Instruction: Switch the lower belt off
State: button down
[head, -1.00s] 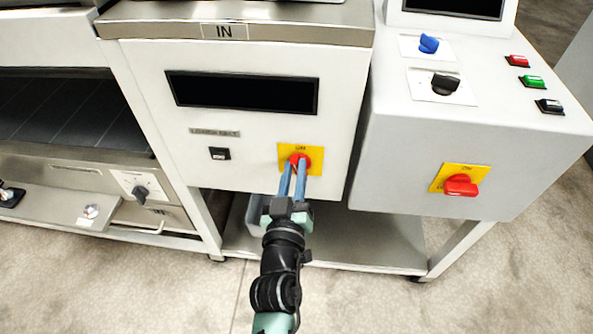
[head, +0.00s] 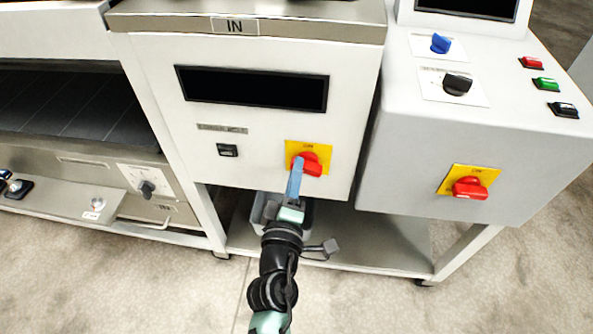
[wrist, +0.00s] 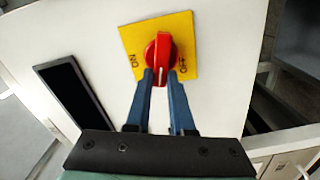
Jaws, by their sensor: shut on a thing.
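The red rotary knob (head: 312,165) sits on a yellow plate (head: 294,147) on the white front panel, below and right of a small label strip (head: 222,129) whose text is too blurred to read now. In the wrist view the knob (wrist: 158,52) shows a white mark at its lower end. ON is printed to its left and OFF to its lower right on the plate (wrist: 186,26). My gripper (head: 297,168) is shut on the knob; the blue fingers (wrist: 162,75) lie on both sides of its lower end. In the head view the fingers overlap and hide the knob's left part.
A black rocker switch (head: 228,150) is left of the knob, below a dark window (head: 255,89). A second red knob (head: 469,188) on a yellow plate is on the right cabinet, under blue (head: 441,43) and black (head: 457,84) dials. A shelf (head: 375,240) lies below.

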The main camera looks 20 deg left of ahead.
jog(key=shift+f+n, duration=0.2)
jog(key=shift+n, duration=0.6)
jog(key=shift+f+n, duration=0.15)
jog(key=shift+n, duration=0.65)
jog(key=c, duration=0.8)
grip_release()
jog(key=shift+b+v, duration=1)
jog(key=shift+v, duration=5.5)
jog(key=shift+r, duration=0.15)
